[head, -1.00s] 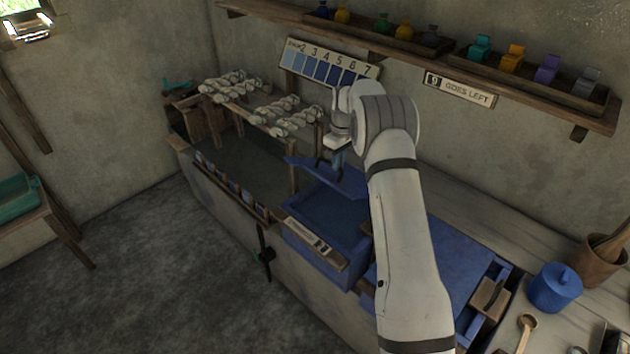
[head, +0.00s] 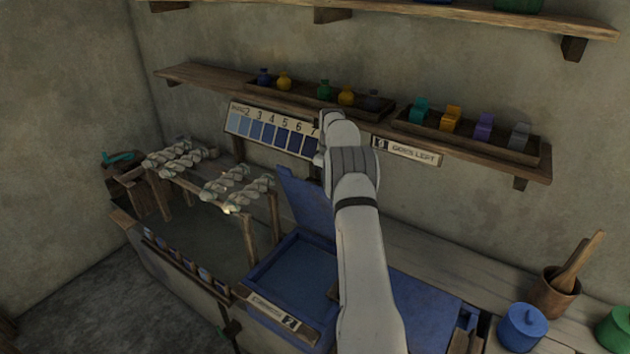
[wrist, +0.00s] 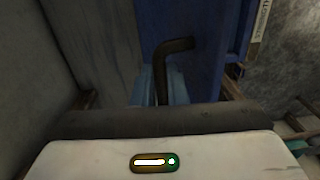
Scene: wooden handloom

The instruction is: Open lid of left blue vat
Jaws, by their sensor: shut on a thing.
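The left blue vat (head: 262,272) stands in the bench below the swatch chart, with its dark blue inside showing. Its blue lid (head: 303,205) is raised steeply at the vat's back edge and partly hidden by my arm. In the wrist view the lid (wrist: 208,72) fills the upper middle, with a dark bent handle (wrist: 178,46) on its face. My gripper (wrist: 160,88) is shut on the handle; its light blue fingers show on either side of the bar. In the head view my gripper is hidden behind my own arm.
Another blue vat cover (head: 420,300) lies flat to the right. Twisted pale skeins (head: 230,190) hang on a wooden rack at the left. A shelf (head: 210,76) with bottles runs above, close to my wrist. A blue jar (head: 522,328) stands at the right.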

